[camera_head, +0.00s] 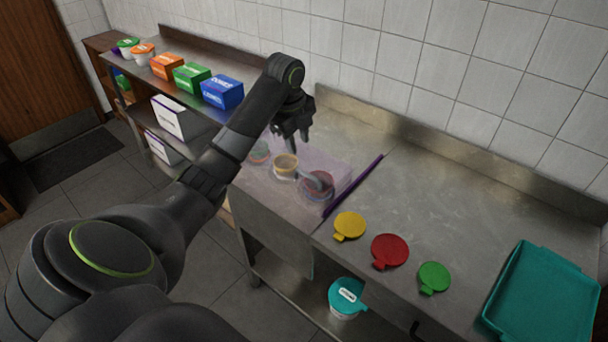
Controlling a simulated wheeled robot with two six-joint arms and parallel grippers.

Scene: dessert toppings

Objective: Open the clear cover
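The clear cover (335,157) is a see-through, faintly purple box shape on the steel counter, near the middle of the view. Several small tubs show through it, among them a tan-topped one (286,162) and a dark red one (318,184). A dark purple strip (354,186) runs along the right side of the cover. My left gripper (291,138) points down at the back left of the cover, with its fingers apart and nothing seen between them. I cannot tell whether it touches the cover. My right gripper is not in view.
Yellow (349,225), red (389,250) and green (433,277) lids lie on the counter, right of the cover. A teal tray (545,300) is at far right. A tiled wall stands behind. Boxes (222,91) sit on the left shelf; a teal-lidded tub (346,296) is below.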

